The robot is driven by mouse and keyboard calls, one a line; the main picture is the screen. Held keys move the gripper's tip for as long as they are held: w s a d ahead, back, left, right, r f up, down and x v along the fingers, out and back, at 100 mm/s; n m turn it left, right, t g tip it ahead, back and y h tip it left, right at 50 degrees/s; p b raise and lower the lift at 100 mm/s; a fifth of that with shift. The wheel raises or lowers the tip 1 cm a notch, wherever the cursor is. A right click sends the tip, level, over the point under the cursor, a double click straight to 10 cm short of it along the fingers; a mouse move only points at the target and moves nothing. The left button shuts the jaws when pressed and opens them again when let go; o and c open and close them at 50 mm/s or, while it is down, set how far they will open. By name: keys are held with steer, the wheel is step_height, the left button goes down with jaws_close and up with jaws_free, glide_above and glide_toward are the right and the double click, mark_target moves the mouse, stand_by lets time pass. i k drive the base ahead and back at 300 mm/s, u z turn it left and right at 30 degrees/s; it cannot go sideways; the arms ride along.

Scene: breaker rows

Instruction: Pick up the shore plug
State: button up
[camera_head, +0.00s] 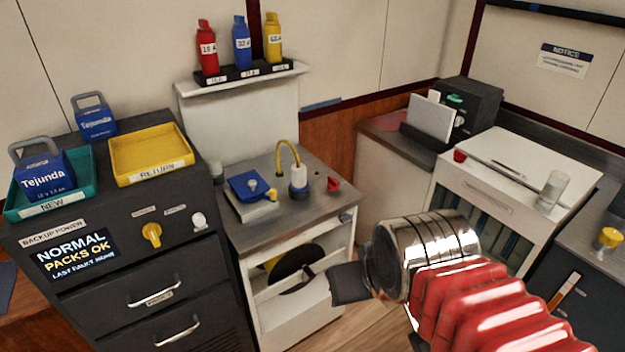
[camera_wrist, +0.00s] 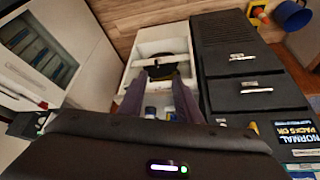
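I cannot clearly make out the plug in the wrist view.
Under the counter is an open bay with a black and yellow reel (camera_head: 290,266). A dark cabinet (camera_head: 110,240) with yellow (camera_head: 155,160) and teal (camera_head: 75,195) trays stands left. A shelf with several bottles (camera_head: 240,45) is behind. A white drawer unit (camera_head: 500,180) stands right.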

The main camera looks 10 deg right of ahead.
mark_target(299, 182)
steer(key=z, duration=0.15)
steer(key=i, duration=0.9)
steer(key=u, duration=1.35)
